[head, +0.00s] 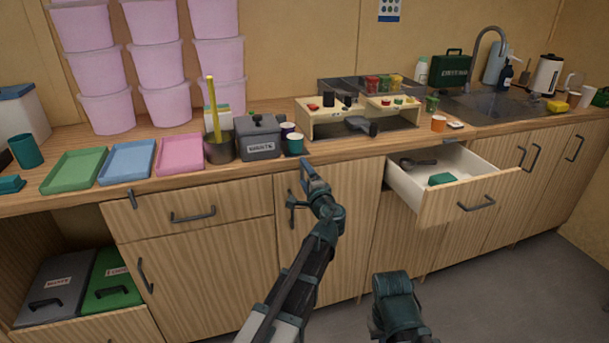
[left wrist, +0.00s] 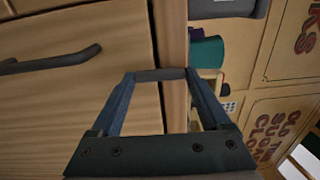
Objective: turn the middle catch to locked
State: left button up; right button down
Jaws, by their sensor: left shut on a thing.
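The middle catch is a small dark bar (left wrist: 160,74) that shows in the left wrist view between the two fingertips of my left gripper. It lies upright across the counter's front edge, above a cupboard door. My left gripper (head: 308,172) is shut on it, one finger at each end. In the head view the gripper mostly hides this catch. Another dark catch (head: 133,198) hangs upright at the top of the left drawer. Only a dark green part of my right arm shows at the bottom of the head view; its fingers are out of sight.
A drawer (head: 470,200) stands open to the right of my left gripper, with a green thing and a dark tool inside. A door handle (left wrist: 50,60) is just below the catch. A grey tin (head: 258,137) and a teal cup (head: 295,144) stand near the counter edge above.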

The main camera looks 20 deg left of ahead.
pick_arm(q)
jog(key=o, duration=1.2)
jog(key=v, duration=1.4)
jog(key=s+a+n+g+h+p, duration=0.1)
jog(key=s+n+g+h+p, duration=0.1)
jog(key=s+n+g+p, duration=0.75)
jog(key=s+d+g+h+p, duration=0.2)
jog(key=s+d+p, duration=0.1)
jog(key=s+p, duration=0.1)
jog(key=s+d+m+g+h+p, duration=0.1)
jog(key=s+d+g+h+p, duration=0.1)
jog(key=s+d+p, duration=0.2)
jog(key=s+d+m+g+h+p, duration=0.1)
jog(key=s+d+g+h+p, duration=0.1)
jog(key=s, duration=0.4)
jog(key=shift+d+h+p, duration=0.4)
jog(key=shift+d+p, duration=0.5)
jog(key=shift+p, duration=0.25)
